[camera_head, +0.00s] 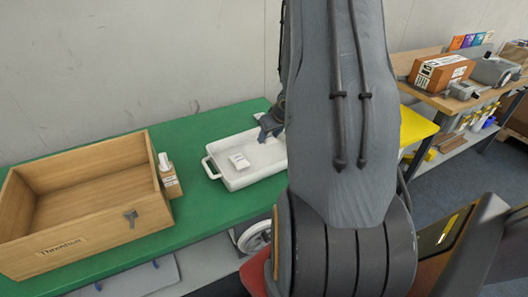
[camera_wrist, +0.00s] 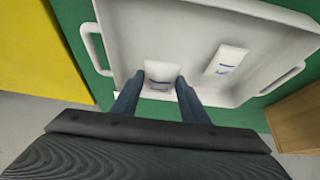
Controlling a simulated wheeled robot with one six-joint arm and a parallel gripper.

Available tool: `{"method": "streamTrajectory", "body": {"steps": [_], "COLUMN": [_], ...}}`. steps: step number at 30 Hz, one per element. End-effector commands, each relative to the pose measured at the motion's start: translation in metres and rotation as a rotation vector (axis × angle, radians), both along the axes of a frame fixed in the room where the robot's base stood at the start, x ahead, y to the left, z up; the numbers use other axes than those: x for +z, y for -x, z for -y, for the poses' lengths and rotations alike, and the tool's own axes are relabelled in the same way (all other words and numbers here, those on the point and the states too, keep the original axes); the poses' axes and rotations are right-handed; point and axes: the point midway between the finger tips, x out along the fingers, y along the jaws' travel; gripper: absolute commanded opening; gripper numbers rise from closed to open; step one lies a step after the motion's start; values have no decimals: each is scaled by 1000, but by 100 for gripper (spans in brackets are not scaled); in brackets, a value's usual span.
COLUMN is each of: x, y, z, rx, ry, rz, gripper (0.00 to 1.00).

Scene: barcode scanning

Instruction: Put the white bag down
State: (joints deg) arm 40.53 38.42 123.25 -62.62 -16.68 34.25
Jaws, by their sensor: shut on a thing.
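My gripper (camera_wrist: 158,78) is shut on a white bag (camera_wrist: 160,70) with blue marks, seen between the two dark blue fingertips in the wrist view. The bag is over or in the white tray (camera_wrist: 185,22); I cannot tell whether it touches the tray floor. A second white bag (camera_wrist: 227,59) lies in the tray beside it. In the head view this second bag (camera_head: 239,161) lies in the tray (camera_head: 230,183), and my gripper (camera_head: 265,133) reaches in at the tray's far side. The held bag is not clear there, and my arm hides the tray's right end.
The tray stands on a green table (camera_head: 207,210). A wooden box (camera_head: 85,222) and a small bottle (camera_head: 169,181) stand to its left. A yellow surface (camera_head: 416,124) and a shelf with a carton (camera_head: 440,73) are to the right. Bare tray floor shows around the second bag.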

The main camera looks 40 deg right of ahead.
Motion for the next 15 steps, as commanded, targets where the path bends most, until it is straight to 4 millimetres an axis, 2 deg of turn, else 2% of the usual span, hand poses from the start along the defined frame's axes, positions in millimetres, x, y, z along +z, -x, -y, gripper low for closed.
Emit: {"method": "streamTrajectory", "body": {"steps": [1, 15], "x": [-10, -56], "y": [-1, 0], "z": [0, 1], "rx": [-1, -1], "ry": [-1, 2], "rz": [-1, 0], "gripper": [18, 18]}}
